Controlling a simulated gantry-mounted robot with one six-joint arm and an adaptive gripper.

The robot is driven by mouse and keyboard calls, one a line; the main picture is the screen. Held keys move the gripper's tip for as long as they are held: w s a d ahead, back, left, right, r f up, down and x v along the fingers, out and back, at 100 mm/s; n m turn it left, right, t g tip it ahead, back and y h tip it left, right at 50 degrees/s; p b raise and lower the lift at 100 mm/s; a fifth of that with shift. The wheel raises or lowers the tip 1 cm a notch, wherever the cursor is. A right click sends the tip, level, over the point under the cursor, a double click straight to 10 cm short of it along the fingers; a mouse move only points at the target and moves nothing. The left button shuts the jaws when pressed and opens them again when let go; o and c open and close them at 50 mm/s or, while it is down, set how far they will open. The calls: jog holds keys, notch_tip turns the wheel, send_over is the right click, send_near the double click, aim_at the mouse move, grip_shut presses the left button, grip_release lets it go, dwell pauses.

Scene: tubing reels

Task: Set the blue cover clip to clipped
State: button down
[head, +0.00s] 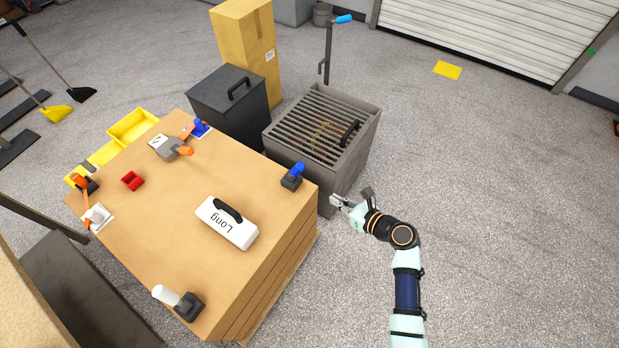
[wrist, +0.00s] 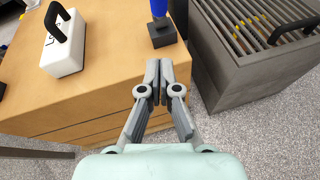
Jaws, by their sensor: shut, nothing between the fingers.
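A blue clip lever (head: 298,169) stands on a small dark base (head: 291,183) at the table's right corner, beside the grated bin. In the wrist view the blue lever (wrist: 158,8) rises from its dark base (wrist: 162,34), its top cut off by the picture edge. Another blue piece (head: 201,128) sits at the table's far edge by an orange part; I cannot tell which one is the cover clip. My gripper (head: 337,201) is off the table's right edge, apart from the lever. Its fingers (wrist: 160,68) are shut and empty, below the dark base in the wrist view.
The grated bin (head: 334,175) stands right of the table (head: 165,225). A white "Long" case (head: 227,229) and a white lever (head: 167,295) on a dark base are on the table. A red block (head: 132,181) lies farther left. Open floor (head: 480,190) lies right.

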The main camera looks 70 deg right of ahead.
aim_at(295, 172)
jog(key=r+b+x, duration=0.2)
jog(key=b+x, duration=0.4)
jog(key=x, duration=0.7)
jog(key=shift+w+d+r+b, duration=0.3)
jog(key=shift+w+r, duration=0.05)
